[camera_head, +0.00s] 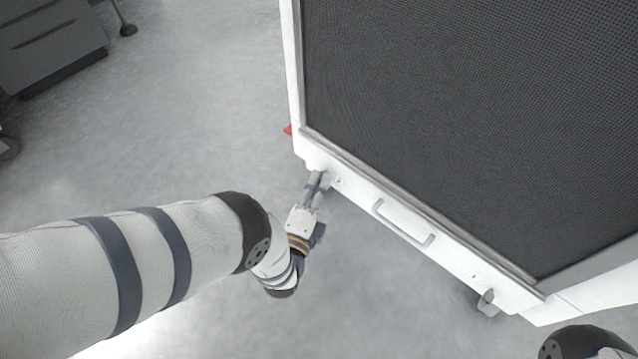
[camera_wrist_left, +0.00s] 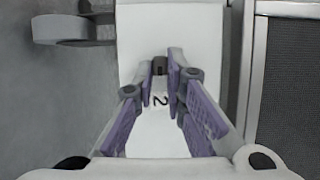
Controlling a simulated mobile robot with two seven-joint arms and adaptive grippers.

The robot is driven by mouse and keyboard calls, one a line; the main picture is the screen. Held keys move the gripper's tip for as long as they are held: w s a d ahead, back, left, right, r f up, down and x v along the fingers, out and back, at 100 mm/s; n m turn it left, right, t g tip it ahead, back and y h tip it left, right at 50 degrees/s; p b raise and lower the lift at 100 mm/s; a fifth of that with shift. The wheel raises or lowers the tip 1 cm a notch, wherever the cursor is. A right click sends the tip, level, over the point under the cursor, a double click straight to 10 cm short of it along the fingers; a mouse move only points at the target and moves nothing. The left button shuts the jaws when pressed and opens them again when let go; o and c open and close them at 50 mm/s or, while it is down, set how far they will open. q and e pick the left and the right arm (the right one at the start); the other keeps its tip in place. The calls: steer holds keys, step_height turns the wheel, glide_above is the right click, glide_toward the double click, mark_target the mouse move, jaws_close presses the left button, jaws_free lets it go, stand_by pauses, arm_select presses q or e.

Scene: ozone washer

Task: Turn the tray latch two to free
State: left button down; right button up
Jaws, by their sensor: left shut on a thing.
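The ozone washer's white tray front (camera_head: 455,258) runs along the lower edge of the dark mesh panel. My left gripper (camera_head: 317,179) is at the left end of this front. In the left wrist view the gripper (camera_wrist_left: 161,72) is shut on the small dark tray latch two (camera_wrist_left: 160,64), between its fingertips. A printed "2" shows on the white surface beside the latch, between the fingers. In the head view the fingers hide the latch. My right gripper is out of view; only part of the right arm shows at the lower right.
A white handle (camera_head: 403,224) sits midway along the tray front. The dark mesh panel (camera_head: 470,110) fills the upper right. A caster (camera_head: 487,302) shows below the right end. A grey cabinet (camera_head: 50,38) stands at the upper left. The floor between is clear.

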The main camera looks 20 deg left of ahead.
arm_select(q)
steer(key=shift+a, duration=0.1)
steer(key=c, duration=1.6)
jaws_free()
steer(key=shift+c, duration=0.2)
steer(key=shift+s, duration=0.1)
steer(key=s, duration=1.1)
steer(key=shift+s+d, duration=0.3)
steer(key=shift+s, duration=0.1)
